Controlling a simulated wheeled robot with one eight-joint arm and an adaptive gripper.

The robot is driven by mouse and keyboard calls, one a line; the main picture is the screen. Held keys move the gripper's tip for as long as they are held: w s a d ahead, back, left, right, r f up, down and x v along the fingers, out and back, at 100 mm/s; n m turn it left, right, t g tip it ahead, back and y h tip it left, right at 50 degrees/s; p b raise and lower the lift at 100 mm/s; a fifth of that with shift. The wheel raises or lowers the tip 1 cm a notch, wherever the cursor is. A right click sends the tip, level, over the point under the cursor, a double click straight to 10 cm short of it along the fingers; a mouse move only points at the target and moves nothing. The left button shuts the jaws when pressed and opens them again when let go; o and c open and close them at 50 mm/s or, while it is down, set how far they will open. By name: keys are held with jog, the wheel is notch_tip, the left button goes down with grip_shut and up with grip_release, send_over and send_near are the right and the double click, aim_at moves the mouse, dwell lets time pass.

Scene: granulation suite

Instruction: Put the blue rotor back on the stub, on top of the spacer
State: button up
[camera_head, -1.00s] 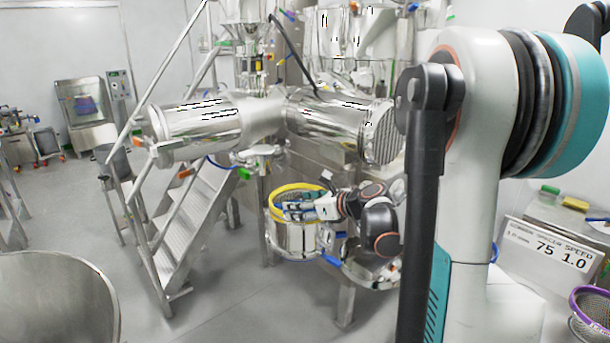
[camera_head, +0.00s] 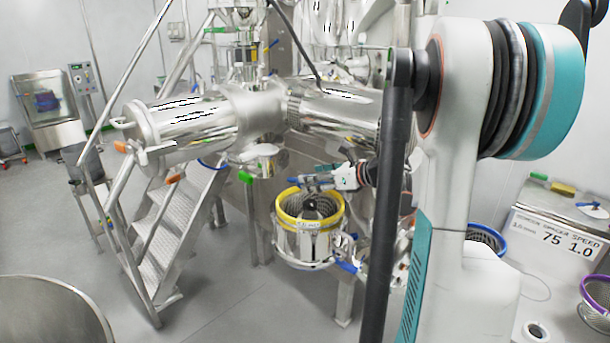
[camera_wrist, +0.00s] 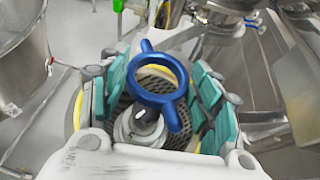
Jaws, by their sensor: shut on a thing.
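My gripper (camera_wrist: 157,80) is shut on the blue rotor (camera_wrist: 172,113), a ring with short arms, held between the teal finger pads. In the head view my gripper (camera_head: 318,183) is above the back part of the yellow-rimmed screen housing (camera_head: 300,243). Some blue shows at its fingers there, too small to make out. In the wrist view the grey stub with the spacer (camera_wrist: 137,128) shows beyond the rotor, inside the perforated screen. The rotor appears apart from it, and the ring is offset from it in the picture. I cannot tell stub and spacer apart clearly.
The horizontal steel vessel (camera_head: 190,130) is above and behind the housing. Metal steps (camera_head: 165,235) stand to the left. Blue clamp handles (camera_head: 345,266) stick out beside the housing.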

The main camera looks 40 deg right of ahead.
aim_at(316, 205)
jog(key=shift+s+f, duration=0.1)
jog(key=shift+s, duration=0.15)
jog(key=shift+w+f+b, duration=0.15)
jog(key=shift+f+b, duration=0.45)
jog(key=shift+f, duration=0.15)
jog(key=shift+f+b, duration=2.6)
jog(key=shift+f, duration=0.95)
jog(key=shift+s+f, duration=0.1)
jog(key=shift+s, duration=0.15)
jog(key=o, duration=1.7)
jog(key=shift+o, duration=0.2)
jog(key=shift+s, duration=0.15)
